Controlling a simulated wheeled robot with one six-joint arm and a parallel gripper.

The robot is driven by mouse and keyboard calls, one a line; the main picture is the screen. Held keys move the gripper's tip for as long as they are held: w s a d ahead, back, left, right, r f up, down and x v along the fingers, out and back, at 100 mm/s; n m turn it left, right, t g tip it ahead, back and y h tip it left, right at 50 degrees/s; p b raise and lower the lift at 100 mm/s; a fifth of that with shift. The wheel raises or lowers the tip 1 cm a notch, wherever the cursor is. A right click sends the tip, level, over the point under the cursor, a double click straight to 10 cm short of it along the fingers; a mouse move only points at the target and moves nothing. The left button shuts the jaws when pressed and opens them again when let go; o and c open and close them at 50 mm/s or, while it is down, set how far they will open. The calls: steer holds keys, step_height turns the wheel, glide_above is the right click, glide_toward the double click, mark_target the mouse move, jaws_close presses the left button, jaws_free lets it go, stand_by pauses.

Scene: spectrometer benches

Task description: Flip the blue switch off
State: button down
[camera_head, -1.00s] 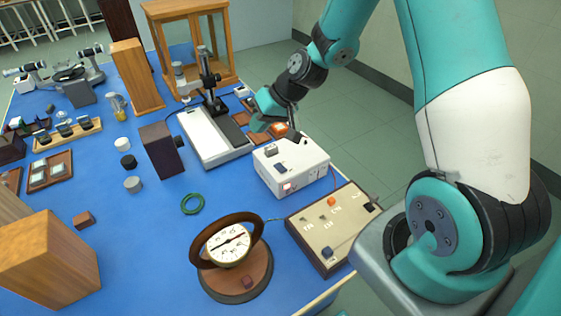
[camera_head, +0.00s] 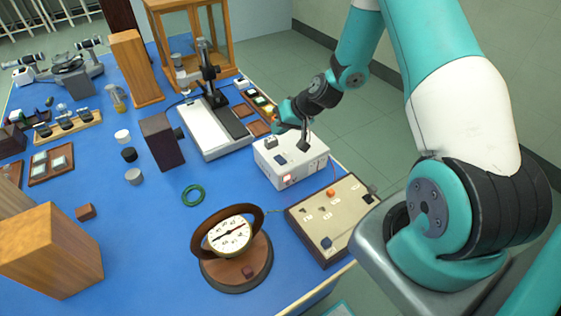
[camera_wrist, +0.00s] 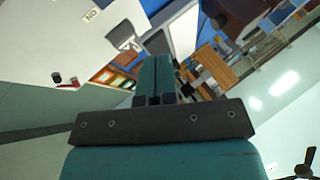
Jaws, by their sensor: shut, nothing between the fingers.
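A beige control panel (camera_head: 345,218) with a dark wooden frame lies at the right edge of the blue table. A small blue switch or knob (camera_head: 326,242) sits near its front left corner; which way it is set is too small to tell. My gripper (camera_head: 278,123) is shut and empty, over the back left part of the white box (camera_head: 290,161), behind the panel. I cannot tell whether it touches the box. In the wrist view its closed teal fingers (camera_wrist: 157,68) point past the white box's top (camera_wrist: 55,35), which bears a label and a grey part.
An orange knob (camera_head: 331,194) is on the panel. A white-based stand (camera_head: 206,132) is behind the white box. Open floor lies to the right.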

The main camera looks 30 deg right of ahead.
mark_target(281, 157)
steer(key=f+b, duration=0.1)
steer(key=f, duration=0.1)
steer(key=f+b, duration=0.2)
steer(key=f, duration=0.1)
steer(key=s+f+b, duration=0.1)
steer(key=f, duration=0.1)
steer(key=shift+f+b, duration=0.2)
steer(key=shift+b, duration=0.2)
steer(key=shift+f, duration=0.15)
stand_by(1.4)
steer(key=shift+s+f+b, duration=0.1)
steer(key=shift+f+b, duration=0.15)
steer(key=shift+b, duration=0.15)
steer(key=shift+s+f, duration=0.15)
steer(key=shift+f, duration=0.15)
stand_by(0.6)
steer(key=shift+w+a+r, duration=0.1)
steer(key=shift+w+r, duration=0.15)
steer(key=shift+r, duration=0.3)
